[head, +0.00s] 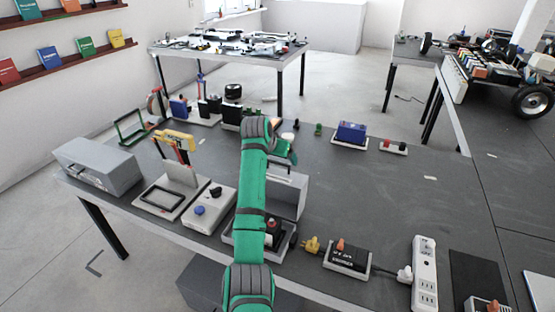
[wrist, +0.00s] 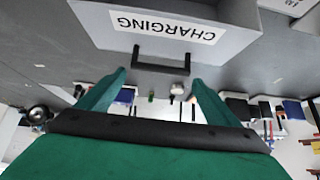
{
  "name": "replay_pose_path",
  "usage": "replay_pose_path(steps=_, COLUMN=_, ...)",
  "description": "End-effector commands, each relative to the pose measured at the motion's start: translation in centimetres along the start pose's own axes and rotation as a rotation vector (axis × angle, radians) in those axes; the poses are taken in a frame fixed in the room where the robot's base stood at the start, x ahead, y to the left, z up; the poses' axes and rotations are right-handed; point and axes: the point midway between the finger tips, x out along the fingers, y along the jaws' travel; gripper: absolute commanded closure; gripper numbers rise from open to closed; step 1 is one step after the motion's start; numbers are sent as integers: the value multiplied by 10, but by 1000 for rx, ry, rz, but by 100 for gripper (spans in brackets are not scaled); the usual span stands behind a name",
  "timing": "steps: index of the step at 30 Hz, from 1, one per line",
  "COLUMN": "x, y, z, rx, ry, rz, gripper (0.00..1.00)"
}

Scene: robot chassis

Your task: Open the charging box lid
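The grey charging box (wrist: 82,14) fills the top of the wrist view, which is upside down. Its white label (wrist: 170,24) reads CHARGING, and a black bar handle (wrist: 165,68) stands out from that face. The fingers of my gripper (wrist: 160,80) are open, one to each side of the handle in the picture; nothing is held. I cannot tell whether the handle is actually between the fingertips. In the head view, a grey box (head: 288,197) stands on the table, partly hidden behind my green arm, with my gripper (head: 287,155) just beyond it. The lid's state is unclear.
Another grey box (head: 100,165) sits at the table's left end. A tray with a blue knob (head: 207,208), a black labelled block (head: 347,258) and a power strip (head: 424,272) are near the front. A blue block (head: 351,133) stands behind. The table's right middle is mostly clear.

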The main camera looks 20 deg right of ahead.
Motion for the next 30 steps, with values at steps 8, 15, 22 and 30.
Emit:
replay_pose_path(steps=8, x=2, y=0, z=4, rx=-2, ry=-8, rz=3, gripper=11)
replay_pose_path(steps=15, x=-17, y=-2, z=4, rx=-3, ry=-6, rz=2, gripper=11)
replay_pose_path(steps=22, x=-61, y=-1, z=3, rx=-2, ry=-5, rz=2, gripper=11)
replay_pose_path(steps=30, x=-98, y=0, z=3, rx=-2, ry=-6, rz=1, gripper=11)
